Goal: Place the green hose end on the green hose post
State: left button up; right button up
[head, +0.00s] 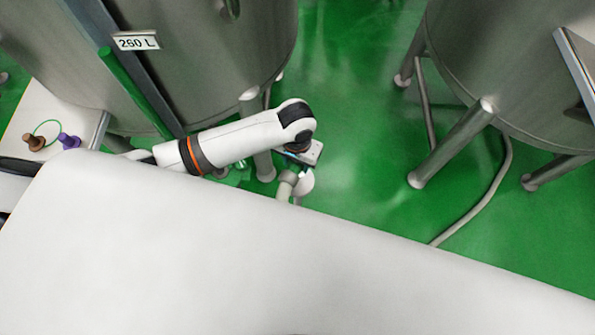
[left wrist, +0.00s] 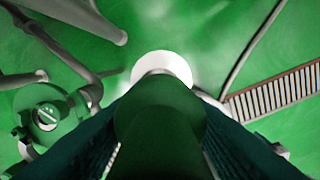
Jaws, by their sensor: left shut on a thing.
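My left gripper (head: 304,154) hangs low beside a tank leg in the head view. In the left wrist view its two dark fingers are shut on the green hose end (left wrist: 158,125), a dark green rounded piece between them. A white disc (left wrist: 177,62) shows just beyond it; a white disc (head: 305,184) and a beige bent pipe (head: 287,185) also show below the gripper in the head view. I cannot tell whether they touch the hose end. I cannot clearly identify the green hose post. My right gripper is not in view.
Large steel tanks (head: 205,65) stand on legs at left and right (head: 500,75). A green valve-like fitting (left wrist: 47,117) on pipes is at left in the wrist view, a brown grating (left wrist: 275,98) at right. Brown (head: 35,142) and purple (head: 68,140) pegs stand on a white top.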

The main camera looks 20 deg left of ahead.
aim_at(297, 172)
pick_arm(q)
jog(key=shift+d+f, duration=0.1)
jog(key=shift+f, duration=2.9)
jog(key=o, duration=1.3)
jog(key=shift+f, duration=0.1)
notch_tip(297, 172, up, 12)
jog(key=shift+r+p, duration=0.15)
jog(key=shift+p, duration=0.2)
